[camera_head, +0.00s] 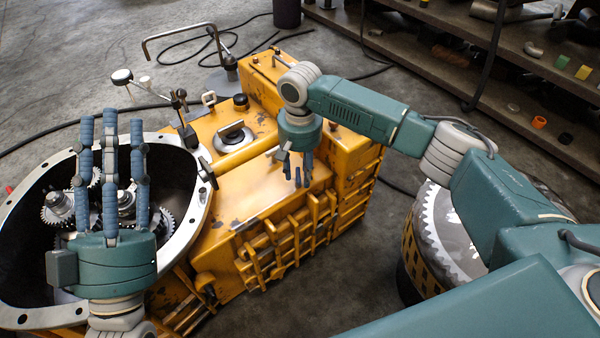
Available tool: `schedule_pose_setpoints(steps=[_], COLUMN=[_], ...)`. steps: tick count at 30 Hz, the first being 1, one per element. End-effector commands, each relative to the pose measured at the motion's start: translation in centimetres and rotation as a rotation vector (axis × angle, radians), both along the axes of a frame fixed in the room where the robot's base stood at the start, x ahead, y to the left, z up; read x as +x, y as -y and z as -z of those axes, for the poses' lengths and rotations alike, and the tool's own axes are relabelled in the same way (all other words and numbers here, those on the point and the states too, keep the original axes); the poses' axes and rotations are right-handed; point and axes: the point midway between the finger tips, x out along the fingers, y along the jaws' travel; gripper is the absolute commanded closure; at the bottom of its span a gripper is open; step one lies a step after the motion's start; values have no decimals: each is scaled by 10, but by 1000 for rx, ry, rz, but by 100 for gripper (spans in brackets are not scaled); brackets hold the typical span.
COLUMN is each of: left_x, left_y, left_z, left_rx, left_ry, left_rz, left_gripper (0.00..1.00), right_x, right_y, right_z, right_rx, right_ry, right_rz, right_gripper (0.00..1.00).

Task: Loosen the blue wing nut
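I cannot make out a blue wing nut; it may be hidden or too small to see. The yellow transmission housing (250,215) fills the middle, with a wide round metal bell opening (190,215) at its left showing gears (52,210). My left gripper (110,117) is in front of this opening, its blue fingers straight, spread and pointing up the picture; it is open and empty. It hides part of the gears. My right gripper (298,182) points down over the housing's top with its fingers apart, and nothing shows between them.
A bent metal rod on a stand (228,62) is behind the housing. Dark cables (185,45) lie on the floor. Shelves (480,45) with small parts stand at upper right. A toothed ring (445,240) sits at right, partly behind my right arm.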

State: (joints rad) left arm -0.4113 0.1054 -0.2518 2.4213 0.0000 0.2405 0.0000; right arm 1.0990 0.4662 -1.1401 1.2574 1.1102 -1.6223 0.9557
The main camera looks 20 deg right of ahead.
Motion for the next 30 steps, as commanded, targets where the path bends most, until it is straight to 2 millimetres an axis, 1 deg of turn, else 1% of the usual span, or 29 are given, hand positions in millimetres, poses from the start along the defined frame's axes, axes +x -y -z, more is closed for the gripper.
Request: schedule_pose_setpoints(steps=[4,10,11,15,16,24,26,30], left_x=[-3,-3,-3,-3,-3,0,5,20], left_y=[0,0,0,0,0,0,1,2], left_z=[-4,-4,-4,-4,-4,-2,4,26], left_rx=[-6,-6,-6,-6,-6,-1,9,43], left_ry=[20,21,21,20,20,5,-31,-151], left_rz=[1,1,1,1,1,1,-1,-8], left_gripper=[60,60,60,60,60,60,60,60], right_x=[0,0,0,0,0,0,0,0], right_y=[0,0,0,0,0,0,0,0], right_z=[2,2,2,2,2,1,1,0], right_rx=[0,0,0,0,-1,-1,-1,-1], right_ry=[0,0,0,0,0,0,-1,-1], right_rz=[-1,-1,-1,-1,-1,-2,-3,-9], right_gripper=[64,64,68,95,100,100,100,100])
